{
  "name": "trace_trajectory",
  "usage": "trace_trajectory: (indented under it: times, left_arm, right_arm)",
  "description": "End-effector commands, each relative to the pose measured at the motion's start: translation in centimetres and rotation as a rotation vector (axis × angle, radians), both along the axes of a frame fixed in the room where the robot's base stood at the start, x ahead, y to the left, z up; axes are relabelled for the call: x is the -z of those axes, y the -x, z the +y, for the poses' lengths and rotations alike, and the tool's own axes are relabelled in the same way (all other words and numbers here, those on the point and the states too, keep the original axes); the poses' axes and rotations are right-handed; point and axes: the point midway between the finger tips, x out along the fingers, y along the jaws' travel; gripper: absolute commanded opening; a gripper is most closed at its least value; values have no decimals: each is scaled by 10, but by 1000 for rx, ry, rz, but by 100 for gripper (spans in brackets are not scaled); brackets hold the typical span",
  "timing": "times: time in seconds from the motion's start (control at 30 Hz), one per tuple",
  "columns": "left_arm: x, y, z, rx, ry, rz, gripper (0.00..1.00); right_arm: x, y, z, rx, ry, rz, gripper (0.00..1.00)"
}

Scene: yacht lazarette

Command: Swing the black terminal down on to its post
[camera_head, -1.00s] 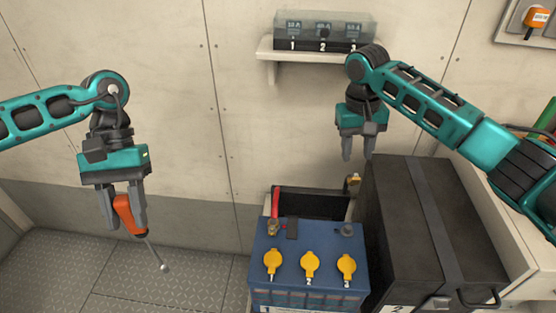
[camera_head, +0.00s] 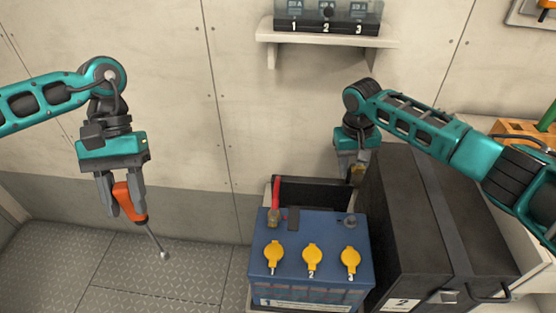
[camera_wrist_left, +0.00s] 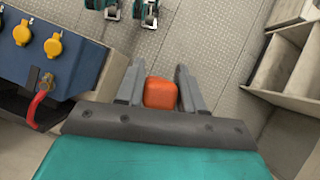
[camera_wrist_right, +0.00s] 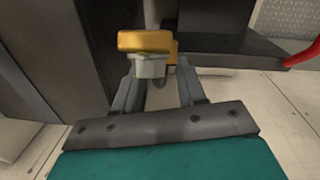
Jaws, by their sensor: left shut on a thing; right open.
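The blue battery (camera_head: 262,245) stands in a black tray, with a bare grey post (camera_head: 349,221) at its back right corner. The black terminal, a brass-yellow and grey clamp (camera_wrist_right: 147,45), is raised above and behind that post. It lies between the fingers of my right gripper (camera_wrist_right: 160,90) in the right wrist view; in the head view the gripper (camera_head: 350,176) partly hides it. That gripper is open, and I cannot tell whether a finger touches the clamp. My left gripper (camera_head: 120,195) is shut on an orange-handled tool (camera_head: 130,203), its shaft pointing down over the floor.
A red cable with its terminal (camera_head: 274,216) sits at the battery's back left. Yellow caps (camera_head: 312,256) line its top. A tall black box (camera_head: 410,235) with a strap stands close on the right. A wall shelf (camera_head: 325,39) carries a numbered fuse box. Floor at left is clear.

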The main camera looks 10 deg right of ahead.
Motion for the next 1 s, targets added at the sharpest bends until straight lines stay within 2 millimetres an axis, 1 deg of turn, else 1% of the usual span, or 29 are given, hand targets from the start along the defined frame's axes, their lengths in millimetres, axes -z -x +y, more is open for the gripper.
trace_trajectory:
  times: [0.1, 0.37, 0.77, 0.8, 1.0]
  left_arm:
    - [1, 0, 0, 0, 0, -1, 1]
    - [1, 0, 0, 0, 0, 0, 1]
    - [1, 0, 0, 0, 0, 0, 1]
    - [1, 0, 0, 0, 0, 0, 1]
    - [1, 0, 0, 0, 0, 0, 1]
  right_arm:
    - [6, 0, 0, -1, 0, 1, 40]
    - [6, 0, 0, -1, 0, 0, 40]
    - [6, 0, -1, 0, 1, 0, 2]
    - [6, 0, -1, 0, 1, 0, 0]
    - [5, 0, -1, 1, 2, 0, 0]
